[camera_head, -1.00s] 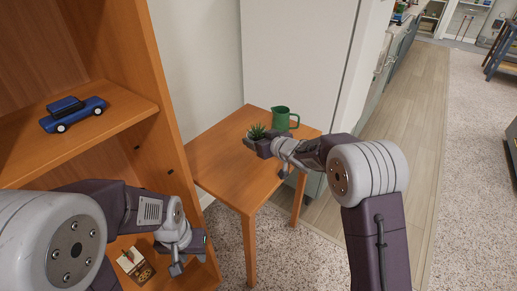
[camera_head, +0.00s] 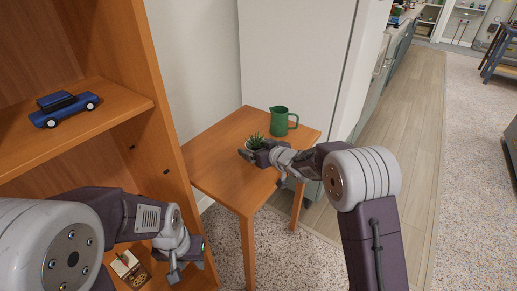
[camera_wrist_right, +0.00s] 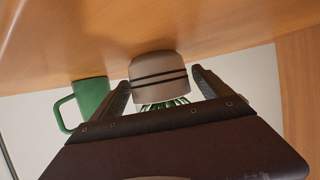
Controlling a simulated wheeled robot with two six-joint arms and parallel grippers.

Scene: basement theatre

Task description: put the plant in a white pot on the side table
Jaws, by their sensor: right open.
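The plant (camera_head: 255,141) has spiky green leaves. Its whitish pot with dark bands (camera_wrist_right: 158,72) shows clearly in the right wrist view, where its base meets the wooden top. It appears to stand upright on the side table (camera_head: 215,163), near the table's middle. My right gripper (camera_head: 250,153) is low over the table at the pot. Its two fingers are open, one on each side of the pot, with a gap visible in the wrist view. My left gripper (camera_head: 186,257) is empty in front of the shelf; its finger gap is unclear.
A green mug-like pitcher (camera_head: 281,121) stands on the table behind the plant. A wooden shelf unit (camera_head: 165,110) at the left holds a blue toy car (camera_head: 63,109). The table's left and front parts are bare.

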